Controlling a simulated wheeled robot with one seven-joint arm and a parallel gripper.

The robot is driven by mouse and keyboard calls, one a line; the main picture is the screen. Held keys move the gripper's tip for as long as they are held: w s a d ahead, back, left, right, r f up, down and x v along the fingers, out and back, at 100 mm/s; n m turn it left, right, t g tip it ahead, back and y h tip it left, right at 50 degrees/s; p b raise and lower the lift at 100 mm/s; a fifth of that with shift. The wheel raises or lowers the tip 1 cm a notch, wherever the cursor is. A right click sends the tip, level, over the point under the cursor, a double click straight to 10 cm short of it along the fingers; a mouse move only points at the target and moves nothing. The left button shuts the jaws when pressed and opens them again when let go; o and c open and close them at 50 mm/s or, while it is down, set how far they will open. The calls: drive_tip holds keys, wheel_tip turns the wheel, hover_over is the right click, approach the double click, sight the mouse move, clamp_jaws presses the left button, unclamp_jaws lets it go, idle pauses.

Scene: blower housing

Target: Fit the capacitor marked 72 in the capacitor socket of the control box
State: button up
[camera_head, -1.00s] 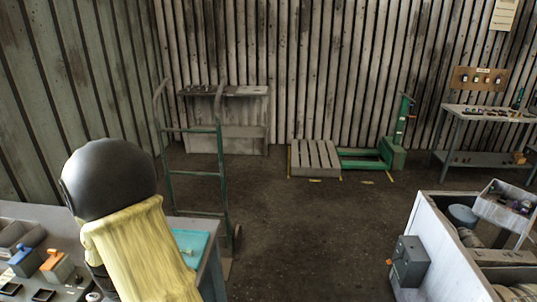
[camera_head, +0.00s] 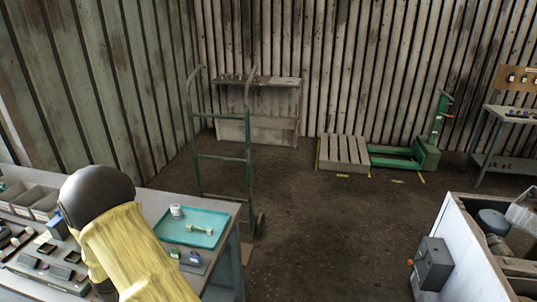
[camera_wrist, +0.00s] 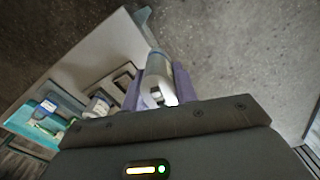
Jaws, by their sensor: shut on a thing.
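My gripper (camera_wrist: 159,82) shows in the wrist view, with its purple fingers shut on a pale grey-white cylinder, the capacitor (camera_wrist: 157,66). The capacitor is held lengthwise between the fingers, with its light end with dark marks towards the camera. I cannot read a number on it. In the head view my arm hides the gripper and the capacitor. A grey box (camera_head: 433,263) on the side of a white housing at right looks like the control box. Its socket cannot be made out.
A workbench (camera_head: 160,202) at left carries a teal tray (camera_head: 172,237) with a white round piece and a pale bar, grey bins (camera_head: 40,200) and small parts. A green hand truck (camera_head: 222,157) stands behind it. Open floor (camera_head: 330,240) separates bench and white housing (camera_head: 452,228).

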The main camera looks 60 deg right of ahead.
drive_tip(key=w+a+f+b, duration=0.1)
drive_tip(key=a+f+b, duration=0.2)
drive_tip(key=f+b, duration=0.4)
wheel_tip(320, 180, down, 5)
drive_tip(key=shift+a, duration=0.1)
